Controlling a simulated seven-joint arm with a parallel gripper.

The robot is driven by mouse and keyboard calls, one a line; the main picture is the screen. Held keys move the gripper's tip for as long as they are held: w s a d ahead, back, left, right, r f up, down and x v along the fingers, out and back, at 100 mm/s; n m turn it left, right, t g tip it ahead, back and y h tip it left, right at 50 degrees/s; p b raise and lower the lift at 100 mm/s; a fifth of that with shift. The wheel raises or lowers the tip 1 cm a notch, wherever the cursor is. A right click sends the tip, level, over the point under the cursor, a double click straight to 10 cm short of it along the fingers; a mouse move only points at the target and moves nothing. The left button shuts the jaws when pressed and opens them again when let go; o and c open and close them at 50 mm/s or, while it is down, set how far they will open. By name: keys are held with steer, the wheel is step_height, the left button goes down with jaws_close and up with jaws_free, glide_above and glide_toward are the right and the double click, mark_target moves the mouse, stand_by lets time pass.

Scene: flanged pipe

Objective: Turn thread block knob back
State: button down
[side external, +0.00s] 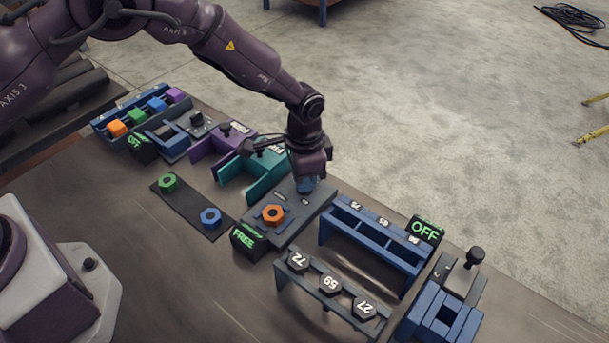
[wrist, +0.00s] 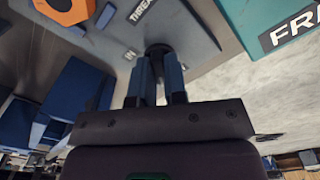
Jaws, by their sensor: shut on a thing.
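The thread block (side external: 300,215) is a grey plate on the bench with an orange hex nut (side external: 273,214) on its left part. The block (wrist: 180,22) also shows in the wrist view, with part of a "THREAD" label and the edge of the orange nut (wrist: 66,8). My gripper (side external: 307,184) is over the far right part of the block, pointing down. In the wrist view its two blue fingers (wrist: 160,72) are closed around the dark round knob (wrist: 157,49). The knob is hidden behind the fingers in the side view.
A display reading "FREE" (side external: 247,241) stands at the block's near left. A teal fixture (side external: 252,170) is close on the left, a blue slotted rack (side external: 375,235) close on the right. A black mat (side external: 192,207) holds green and blue nuts. A numbered rack (side external: 330,287) is in front.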

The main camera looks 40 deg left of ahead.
steer(key=n, duration=0.7)
steer(key=shift+r, duration=0.1)
stand_by(0.7)
steer(key=c, duration=1.2)
jaws_free()
steer(key=shift+o, duration=0.2)
step_height(320, 180, up, 13)
